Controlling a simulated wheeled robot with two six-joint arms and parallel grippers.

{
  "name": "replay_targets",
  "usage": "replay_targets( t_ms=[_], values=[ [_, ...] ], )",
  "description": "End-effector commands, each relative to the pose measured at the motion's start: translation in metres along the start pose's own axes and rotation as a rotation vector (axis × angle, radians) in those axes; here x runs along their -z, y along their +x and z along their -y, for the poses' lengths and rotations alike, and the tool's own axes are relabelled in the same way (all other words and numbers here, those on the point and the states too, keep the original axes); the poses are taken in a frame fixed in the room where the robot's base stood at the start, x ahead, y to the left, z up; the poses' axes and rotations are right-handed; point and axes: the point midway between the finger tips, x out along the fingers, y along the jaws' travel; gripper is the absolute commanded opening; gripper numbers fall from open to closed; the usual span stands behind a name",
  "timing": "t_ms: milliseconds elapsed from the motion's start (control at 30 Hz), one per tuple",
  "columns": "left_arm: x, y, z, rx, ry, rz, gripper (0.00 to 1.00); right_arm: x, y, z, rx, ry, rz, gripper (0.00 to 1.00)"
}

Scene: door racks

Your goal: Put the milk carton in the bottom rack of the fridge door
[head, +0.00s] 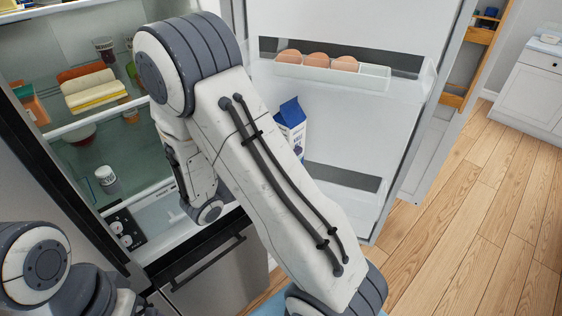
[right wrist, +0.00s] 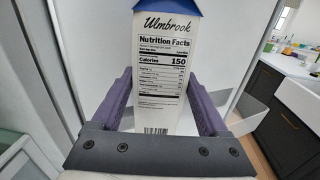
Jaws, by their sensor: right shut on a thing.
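The milk carton (head: 291,122), white with a blue top, is upright in front of the open fridge door's inner face. In the right wrist view the carton (right wrist: 163,60) shows its nutrition label between the purple fingers of my right gripper (right wrist: 160,82), which is shut on it. In the head view my right arm hides that gripper and the carton's lower part. The bottom rack (head: 347,202) of the door is low on the door, partly behind my arm. I cannot tell whether the carton touches it. My left gripper is not in view.
A higher door rack (head: 375,78) holds several eggs (head: 316,61). The open fridge at left has glass shelves with food, including a small white jar (head: 107,178). My right arm crosses the middle of the head view. Wooden floor (head: 480,210) is clear at right.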

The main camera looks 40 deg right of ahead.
Motion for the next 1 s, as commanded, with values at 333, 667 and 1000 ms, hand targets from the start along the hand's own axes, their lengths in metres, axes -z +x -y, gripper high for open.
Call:
replay_targets(
  t_ms=[333,667,1000],
  values=[
    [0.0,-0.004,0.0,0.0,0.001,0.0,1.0,0.02,-0.001,0.0,0.0,0.0,0.005,0.0],
    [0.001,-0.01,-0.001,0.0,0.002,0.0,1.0,0.051,-0.001,0.0,0.0,0.002,0.005,0.0],
    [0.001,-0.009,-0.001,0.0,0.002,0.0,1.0,0.054,-0.001,0.0,0.0,0.002,0.0,1.0]
  ],
)
